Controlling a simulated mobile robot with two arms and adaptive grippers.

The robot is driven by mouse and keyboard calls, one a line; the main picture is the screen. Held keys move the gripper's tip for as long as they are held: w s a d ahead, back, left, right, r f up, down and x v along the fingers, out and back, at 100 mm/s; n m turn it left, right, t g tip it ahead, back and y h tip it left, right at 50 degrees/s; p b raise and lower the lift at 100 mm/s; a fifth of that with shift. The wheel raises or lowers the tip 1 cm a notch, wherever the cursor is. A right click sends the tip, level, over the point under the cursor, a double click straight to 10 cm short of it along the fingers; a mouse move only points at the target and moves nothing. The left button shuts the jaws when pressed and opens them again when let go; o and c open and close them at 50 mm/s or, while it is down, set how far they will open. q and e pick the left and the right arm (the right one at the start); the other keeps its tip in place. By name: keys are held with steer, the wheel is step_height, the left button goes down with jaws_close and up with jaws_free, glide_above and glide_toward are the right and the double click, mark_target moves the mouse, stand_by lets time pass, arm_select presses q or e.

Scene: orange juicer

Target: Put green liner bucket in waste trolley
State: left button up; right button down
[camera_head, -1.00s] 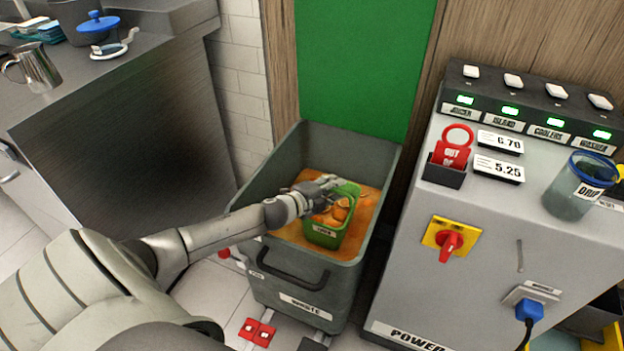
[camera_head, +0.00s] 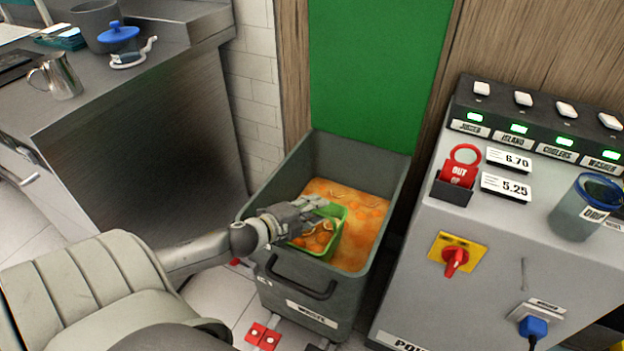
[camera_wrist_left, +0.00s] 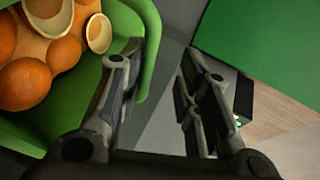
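The green liner bucket (camera_head: 334,244) is inside the grey waste trolley (camera_head: 268,200), near its front left, above or on the orange contents. It looks tilted and holds orange pieces; its underside is hidden. My left gripper (camera_head: 318,205) is at the bucket's upper rim. In the left wrist view, the bucket (camera_wrist_left: 150,22) is on the left with oranges and cut halves inside. The left gripper's fingers (camera_wrist_left: 165,70) are apart. One finger is over the bucket's inner side and the other is outside its rim, with a gap between them. My right gripper is not in view.
A grey power cabinet (camera_head: 480,260) with switches and a red knob stands right of the trolley. A steel counter (camera_head: 150,110) with a jug and pot is on the left. A green panel (camera_head: 375,70) is behind the trolley. Red pedals (camera_head: 262,336) are on the floor.

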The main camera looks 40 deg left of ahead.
arm_select(q)
steer(key=shift+s+r, duration=0.2)
steer(key=shift+s, duration=0.05)
steer(key=o, duration=1.6)
step_height(320, 180, up, 10)
jaws_close()
stand_by(0.6)
stand_by(0.4)
